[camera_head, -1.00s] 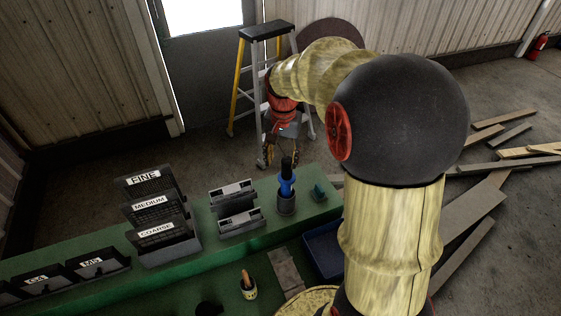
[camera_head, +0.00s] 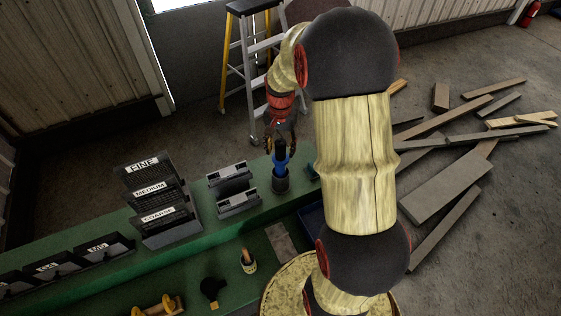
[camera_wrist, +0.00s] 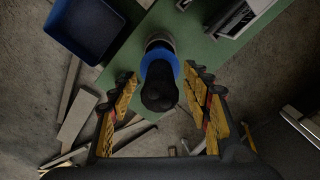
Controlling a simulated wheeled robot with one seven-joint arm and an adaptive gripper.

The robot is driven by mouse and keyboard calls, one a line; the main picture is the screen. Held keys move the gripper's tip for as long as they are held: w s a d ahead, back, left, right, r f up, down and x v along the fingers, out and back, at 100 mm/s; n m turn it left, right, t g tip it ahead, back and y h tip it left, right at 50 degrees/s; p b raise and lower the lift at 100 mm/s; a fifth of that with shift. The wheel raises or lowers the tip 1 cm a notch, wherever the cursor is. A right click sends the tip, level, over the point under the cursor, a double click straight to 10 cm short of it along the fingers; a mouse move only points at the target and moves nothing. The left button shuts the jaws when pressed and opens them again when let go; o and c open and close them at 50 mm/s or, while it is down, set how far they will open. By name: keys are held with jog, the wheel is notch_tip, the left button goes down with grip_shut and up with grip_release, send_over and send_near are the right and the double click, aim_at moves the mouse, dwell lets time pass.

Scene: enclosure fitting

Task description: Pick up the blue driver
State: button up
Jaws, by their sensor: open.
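The blue driver (camera_head: 281,160) stands upright in a dark round holder (camera_head: 280,183) near the back edge of the green bench. It has a black handle and a blue collar. In the wrist view the driver (camera_wrist: 159,88) is seen from above, its black end toward me, between the two yellow fingers. My gripper (camera_wrist: 160,100) is open, with a gap on both sides of the driver.
Black racks (camera_head: 158,205) labelled FINE, MEDIUM and COARSE and a grey slotted block (camera_head: 238,203) stand left of the driver on the green bench (camera_head: 190,262). A blue tray (camera_wrist: 84,28) lies close by. A stepladder (camera_head: 262,45) and scattered planks (camera_head: 450,185) are beyond.

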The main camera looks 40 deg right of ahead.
jog(key=shift+f, duration=0.15)
jog(key=shift+c, duration=1.2)
grip_shut()
